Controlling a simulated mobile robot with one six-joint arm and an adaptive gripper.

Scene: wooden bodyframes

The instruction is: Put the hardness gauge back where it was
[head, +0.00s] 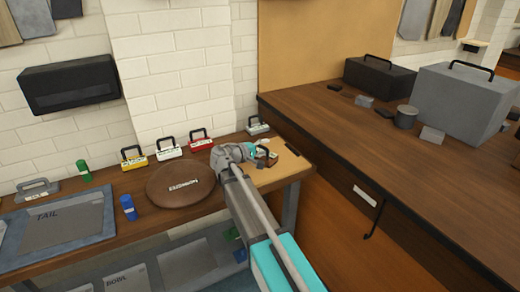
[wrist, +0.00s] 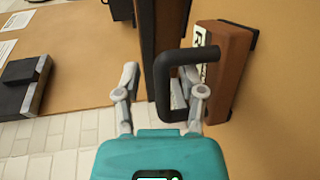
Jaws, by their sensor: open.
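A brown block with a black loop handle and a pale label (wrist: 228,65) is close in front of my gripper in the wrist view; I take it for the hardness gauge, though its label is only partly readable. In the head view the brown block (head: 271,161) is partly hidden behind my wrist, at the bench's right end. My gripper (wrist: 163,88) is open, its two fingers apart. The black handle (wrist: 164,84) shows between the fingers; I cannot tell whether either finger touches it. My gripper also shows in the head view (head: 257,153), its fingertips hardly distinguishable.
Yellow (head: 133,159), white (head: 169,149) and red (head: 200,141) handled blocks stand along the wall, with another handled block (head: 258,126) at the back right. A round brown disc (head: 180,187) lies left of my arm. A higher brown counter (head: 350,135) bounds the right.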

